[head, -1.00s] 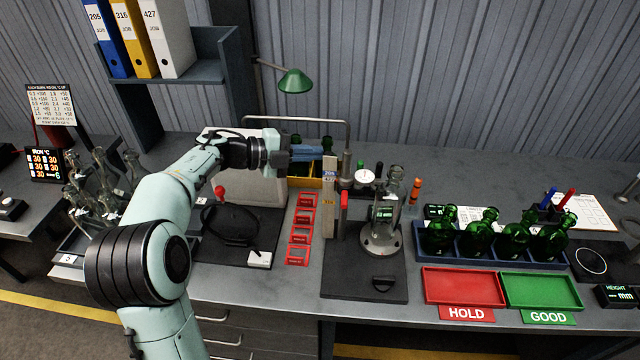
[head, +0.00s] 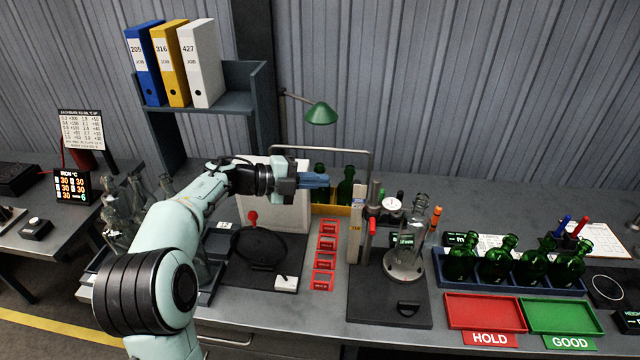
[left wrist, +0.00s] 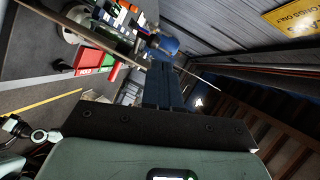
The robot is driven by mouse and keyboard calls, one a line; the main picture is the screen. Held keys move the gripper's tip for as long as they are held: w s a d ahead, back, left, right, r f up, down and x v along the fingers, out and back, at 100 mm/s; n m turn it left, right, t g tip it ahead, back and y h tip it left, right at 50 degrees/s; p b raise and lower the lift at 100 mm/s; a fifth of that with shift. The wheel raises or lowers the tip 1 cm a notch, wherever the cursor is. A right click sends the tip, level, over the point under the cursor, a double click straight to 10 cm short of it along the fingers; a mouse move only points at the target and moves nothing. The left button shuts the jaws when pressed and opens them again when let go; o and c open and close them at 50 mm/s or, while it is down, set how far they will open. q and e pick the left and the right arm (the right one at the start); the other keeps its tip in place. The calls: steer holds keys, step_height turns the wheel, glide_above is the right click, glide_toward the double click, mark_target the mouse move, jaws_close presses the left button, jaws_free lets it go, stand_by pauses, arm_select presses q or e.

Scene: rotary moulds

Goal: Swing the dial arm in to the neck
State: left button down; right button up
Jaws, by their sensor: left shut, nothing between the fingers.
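The dial gauge (head: 392,205) has a round white face and sits on a fixture with an upright post (head: 366,215), on a dark base plate (head: 385,312). A clear bottle (head: 416,228) stands on the fixture's round seat (head: 403,268), just right of the dial. In the head view my left gripper (head: 328,180) is left of and above the dial, apart from it, with its blue fingers pointing right. It is shut and empty. In the left wrist view the shut fingers (left wrist: 160,82) point away over the bench. My right gripper does not show.
A metal rail (head: 325,148) arches behind my gripper. Green bottles stand in a blue rack (head: 510,279) on the right, behind the red HOLD tray (head: 485,312) and green GOOD tray (head: 562,317). Red frames (head: 325,252) lie left of the fixture. A green lamp (head: 320,113) hangs behind.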

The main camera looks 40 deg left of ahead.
arm_select(q)
steer(key=s+a+r, duration=0.1)
steer(key=s+a, duration=0.2)
steer(key=a, duration=0.3)
steer(key=shift+a+r, duration=0.35)
steer(key=shift+s, duration=0.1)
